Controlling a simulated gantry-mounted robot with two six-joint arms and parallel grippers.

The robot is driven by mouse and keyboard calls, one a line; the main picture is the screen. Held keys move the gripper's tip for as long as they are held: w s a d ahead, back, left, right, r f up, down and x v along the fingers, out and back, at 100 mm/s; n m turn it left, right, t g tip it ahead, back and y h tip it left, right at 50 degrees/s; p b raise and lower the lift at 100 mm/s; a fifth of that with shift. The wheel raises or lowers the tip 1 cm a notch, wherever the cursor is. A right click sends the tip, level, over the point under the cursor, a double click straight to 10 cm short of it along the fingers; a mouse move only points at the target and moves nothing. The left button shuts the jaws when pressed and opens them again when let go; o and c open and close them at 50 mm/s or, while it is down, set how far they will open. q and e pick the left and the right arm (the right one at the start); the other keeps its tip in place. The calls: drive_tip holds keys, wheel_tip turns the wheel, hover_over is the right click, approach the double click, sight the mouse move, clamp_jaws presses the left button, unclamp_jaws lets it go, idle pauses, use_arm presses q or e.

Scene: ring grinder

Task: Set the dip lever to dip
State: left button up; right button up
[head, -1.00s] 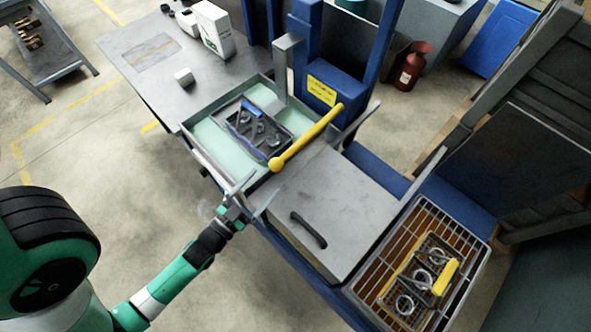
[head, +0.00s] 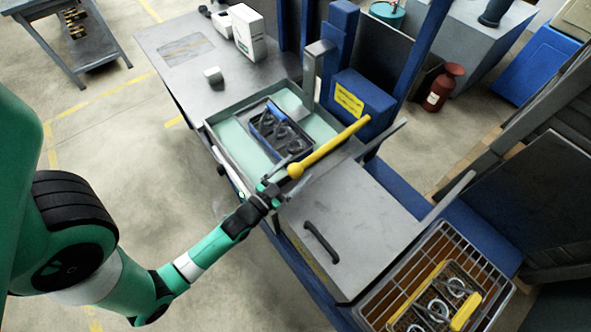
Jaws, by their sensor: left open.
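The dip lever (head: 330,146) is a yellow bar with a round yellow knob at its lower-left end. It slants up to the right toward a blue housing with a yellow label (head: 349,100). My left gripper (head: 285,178) is open, with its fingers close around or beside the knob; I cannot tell whether they touch it. A blue-rimmed basket (head: 281,133) with dark metal parts sits in the pale green tank (head: 233,148) behind the gripper. My right gripper is not in view.
A grey lid with a black handle (head: 321,243) lies right of the lever. A wire rack (head: 487,261) at lower right holds a yellow-edged basket of rings (head: 438,300).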

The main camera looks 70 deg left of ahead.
use_arm(q)
drive_tip(key=shift+w, duration=0.1)
clamp_jaws()
idle(0.4)
